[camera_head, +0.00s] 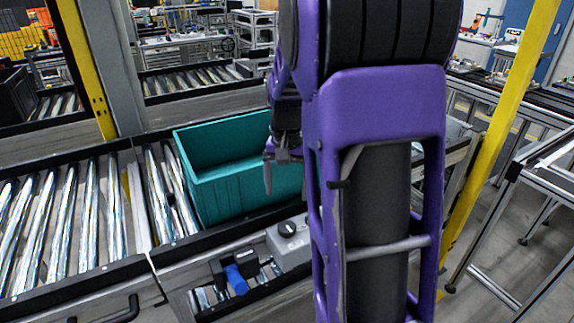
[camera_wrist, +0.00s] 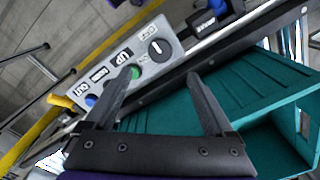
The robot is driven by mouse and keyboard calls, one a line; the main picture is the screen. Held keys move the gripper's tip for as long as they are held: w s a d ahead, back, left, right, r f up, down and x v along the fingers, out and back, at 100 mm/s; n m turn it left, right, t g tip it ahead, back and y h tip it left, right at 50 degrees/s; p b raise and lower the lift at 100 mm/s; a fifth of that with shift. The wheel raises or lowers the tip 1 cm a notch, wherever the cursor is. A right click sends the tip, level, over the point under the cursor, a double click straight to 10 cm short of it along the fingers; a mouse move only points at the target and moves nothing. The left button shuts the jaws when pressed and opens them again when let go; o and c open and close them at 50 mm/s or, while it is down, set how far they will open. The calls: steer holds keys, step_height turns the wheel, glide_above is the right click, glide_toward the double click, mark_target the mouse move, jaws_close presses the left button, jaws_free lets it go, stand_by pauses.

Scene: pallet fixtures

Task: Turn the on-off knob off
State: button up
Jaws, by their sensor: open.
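The black round on-off knob (camera_wrist: 159,48) sits at one end of a grey control box (camera_wrist: 176,62) in the wrist view, with a white mark on its face. It also shows in the head view (camera_head: 287,229). Green and blue buttons and labels line the rest of the box. My gripper (camera_wrist: 163,74) is open and empty, its two fingers apart; the knob shows beyond the gap between the fingertips, apart from them. The left finger overlaps part of the box near the green button (camera_wrist: 135,72). In the head view my gripper (camera_head: 275,175) is above the teal crate, and my arm hides part of the box.
A teal crate (camera_head: 240,200) stands on the roller conveyor (camera_head: 60,225) just behind the control box. A black clamp with a blue handle (camera_head: 236,280) is mounted left of the box. A yellow post (camera_head: 505,110) rises at right.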

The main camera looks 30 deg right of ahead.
step_height(320, 180, up, 6)
steer(key=shift+f, duration=0.1)
stand_by(0.5)
